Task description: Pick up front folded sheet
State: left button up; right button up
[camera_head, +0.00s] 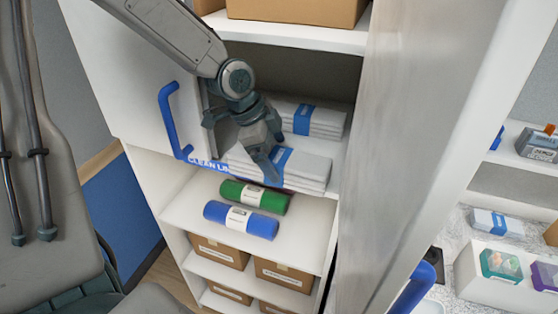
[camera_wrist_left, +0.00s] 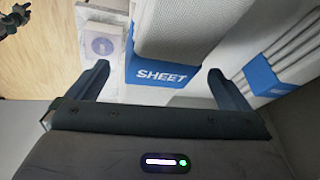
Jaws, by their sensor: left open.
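The front folded sheet (camera_head: 306,170) is a white stack with a blue band, lying on the shelf marked "CLEAN LIN…" in the head view. A second white folded sheet (camera_head: 327,122) with a blue band lies behind it. My left gripper (camera_head: 262,160) is at the front sheet and hides part of it. In the left wrist view the open fingers of my left gripper (camera_wrist_left: 160,88) stand on either side of the front sheet's blue "SHEET" band (camera_wrist_left: 162,73). The rear sheet's band (camera_wrist_left: 263,76) shows to the right. Contact cannot be told. My right gripper is not clearly seen.
A green roll (camera_head: 253,196) and a blue roll (camera_head: 241,220) lie on the shelf below. Cardboard boxes (camera_head: 284,275) fill the lower shelves. The open left door (camera_head: 130,100) with its blue handle and the open right door (camera_head: 400,150) flank the compartment.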

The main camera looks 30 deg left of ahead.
pick_arm(q)
jog(key=shift+w+d+f, duration=0.2)
jog(key=shift+w+f, duration=0.1)
jog(key=shift+f, duration=0.25)
jog(key=shift+s, duration=0.1)
jog(key=shift+s+a, duration=0.1)
jog(key=c, duration=1.3)
jog(key=shift+r, duration=0.2)
